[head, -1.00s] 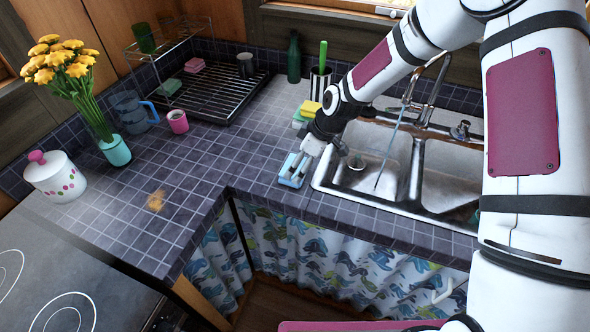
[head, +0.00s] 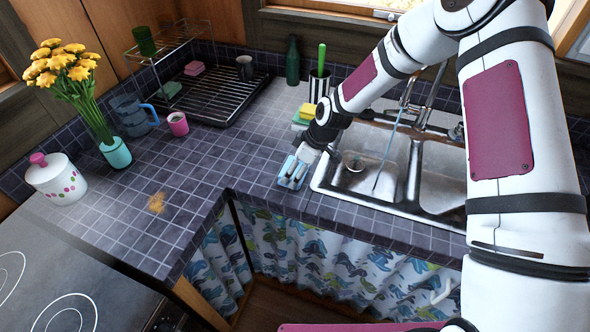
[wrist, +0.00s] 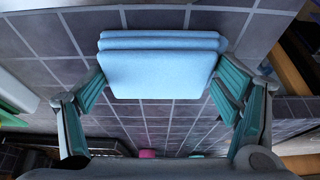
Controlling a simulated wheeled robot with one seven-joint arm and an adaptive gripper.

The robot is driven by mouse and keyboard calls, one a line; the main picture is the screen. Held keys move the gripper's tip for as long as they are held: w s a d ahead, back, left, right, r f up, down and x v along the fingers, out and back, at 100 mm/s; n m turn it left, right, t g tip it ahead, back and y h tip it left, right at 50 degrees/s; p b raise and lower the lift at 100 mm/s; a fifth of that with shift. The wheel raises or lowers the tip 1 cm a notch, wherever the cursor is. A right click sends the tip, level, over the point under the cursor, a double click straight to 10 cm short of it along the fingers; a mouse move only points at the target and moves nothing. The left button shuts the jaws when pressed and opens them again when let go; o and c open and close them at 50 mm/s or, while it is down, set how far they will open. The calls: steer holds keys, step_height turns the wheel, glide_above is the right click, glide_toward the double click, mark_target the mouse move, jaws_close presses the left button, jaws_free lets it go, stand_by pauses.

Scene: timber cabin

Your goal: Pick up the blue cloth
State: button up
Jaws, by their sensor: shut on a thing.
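The blue cloth (wrist: 160,72) is a folded, layered pad that fills the space between the teal finger pads of my gripper (wrist: 162,88) in the wrist view. The pads press against its left and right edges. In the head view, my gripper (head: 294,172) points down at the counter's front edge, left of the sink, with the fingers around the cloth (head: 289,182). The fingers hide part of the cloth there. It is at or very close to the tiles; I cannot tell whether a gap lies beneath it.
The double sink (head: 372,190) is just right of my gripper. Yellow and green sponges (head: 304,114) and a striped holder (head: 319,85) stand behind it. A dish rack (head: 212,95) and pink mug (head: 178,123) are farther left.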

mark_target(297, 170)
steer(key=shift+w+r, duration=0.1)
steer(key=shift+r, duration=0.8)
steer(key=shift+s+d+r+b, duration=0.1)
steer(key=shift+s+r+b, duration=0.15)
steer(key=shift+r, duration=0.2)
steer(key=shift+s+d+r+b, duration=0.1)
steer(key=shift+r+b, duration=0.15)
steer(key=shift+r, duration=0.2)
steer(key=s+d, duration=0.2)
steer(key=s, duration=0.5)
steer(key=s+d+r, duration=0.1)
steer(key=s+d, duration=0.2)
steer(key=s, duration=0.4)
steer(key=shift+s+r, duration=0.2)
steer(key=shift+s, duration=0.05)
